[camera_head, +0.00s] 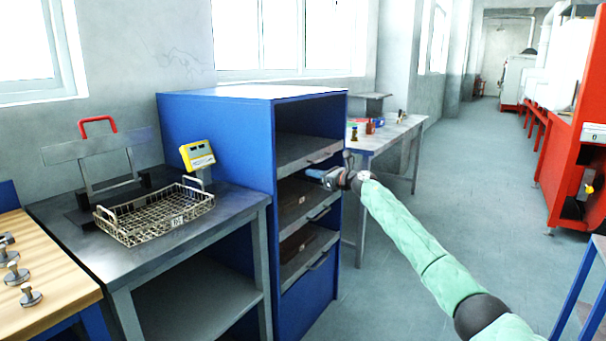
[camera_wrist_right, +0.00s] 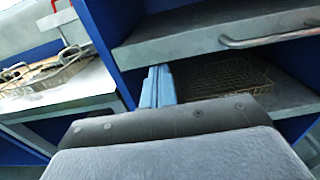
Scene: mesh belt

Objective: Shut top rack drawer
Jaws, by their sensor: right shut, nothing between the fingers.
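The blue rack (camera_head: 228,135) stands left of centre with several grey drawers stacked in its open front. The top drawer (camera_head: 300,150) has a bar handle on its front; it and its handle show large in the right wrist view (camera_wrist_right: 210,30). How far it sticks out is hard to tell. My right gripper (camera_head: 312,173) is shut and empty at the rack's front, just below the top drawer's front edge. Its blue fingers show in the wrist view (camera_wrist_right: 157,88), below the drawer's left end; contact cannot be told. My left gripper is not in view.
A wire basket (camera_wrist_right: 225,75) sits in the level below the top drawer. A grey bench (camera_head: 80,245) with another mesh basket (camera_head: 155,215) and a yellow scale display (camera_head: 197,155) stands left of the rack. Floor right of my arm is open.

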